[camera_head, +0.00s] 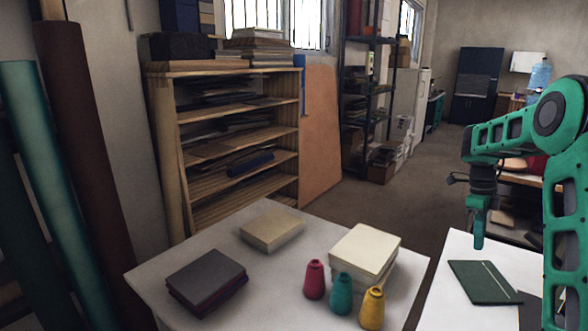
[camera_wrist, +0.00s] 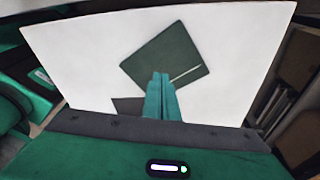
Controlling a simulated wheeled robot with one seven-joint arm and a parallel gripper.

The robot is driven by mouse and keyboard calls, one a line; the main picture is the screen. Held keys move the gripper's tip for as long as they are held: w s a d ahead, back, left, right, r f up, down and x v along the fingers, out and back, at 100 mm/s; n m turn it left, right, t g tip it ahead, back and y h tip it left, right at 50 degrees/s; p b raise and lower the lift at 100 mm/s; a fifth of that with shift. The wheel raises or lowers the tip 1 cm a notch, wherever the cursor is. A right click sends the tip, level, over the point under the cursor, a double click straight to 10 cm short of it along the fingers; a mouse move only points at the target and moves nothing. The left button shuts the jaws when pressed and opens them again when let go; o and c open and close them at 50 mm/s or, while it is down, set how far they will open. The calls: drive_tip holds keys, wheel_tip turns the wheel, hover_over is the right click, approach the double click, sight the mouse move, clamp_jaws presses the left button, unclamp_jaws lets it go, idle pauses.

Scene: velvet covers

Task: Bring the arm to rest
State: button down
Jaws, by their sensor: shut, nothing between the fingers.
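My gripper (camera_head: 479,242) hangs at the end of my green arm on the right of the head view, pointing down over a white table. In the wrist view my gripper (camera_wrist: 160,76) shows its two green fingers together, with nothing between them. A dark green flat cover (camera_head: 484,282) with a light line lies on the white table, below and apart from the fingers as far as I can tell. It also shows in the wrist view (camera_wrist: 152,55), partly hidden by the fingers.
Another white table (camera_head: 240,306) stands at the left of my arm. Wooden shelves (camera_head: 171,160) stand behind.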

drive_tip(key=s+a+r+n, duration=0.3)
drive_tip(key=s+r+n, duration=0.2)
drive_tip(key=s, duration=0.5)
drive_tip(key=s+a+r+n, duration=0.2)
drive_tip(key=s+r+n, duration=0.3)
drive_tip(key=s, duration=0.5)
drive_tip(key=s+a+f+n, duration=0.1)
drive_tip(key=s+a+n, duration=0.2)
drive_tip(key=s, duration=0.3)
drive_tip(key=s+a+f+n+t+y, duration=0.1)
drive_tip(key=s+a+f+n, duration=0.1)
drive_tip(key=s, duration=0.5)
drive_tip(key=s+a+f+n, duration=0.2)
drive_tip(key=s+a+n, duration=0.2)
drive_tip(key=s+n, duration=0.2)
drive_tip(key=shift+s+n+t, duration=0.2)
drive_tip(key=shift+n+t, duration=0.1)
drive_tip(key=shift+t, duration=0.1)
drive_tip(key=shift+w+f, duration=0.25)
drive_tip(key=shift+w, duration=0.35)
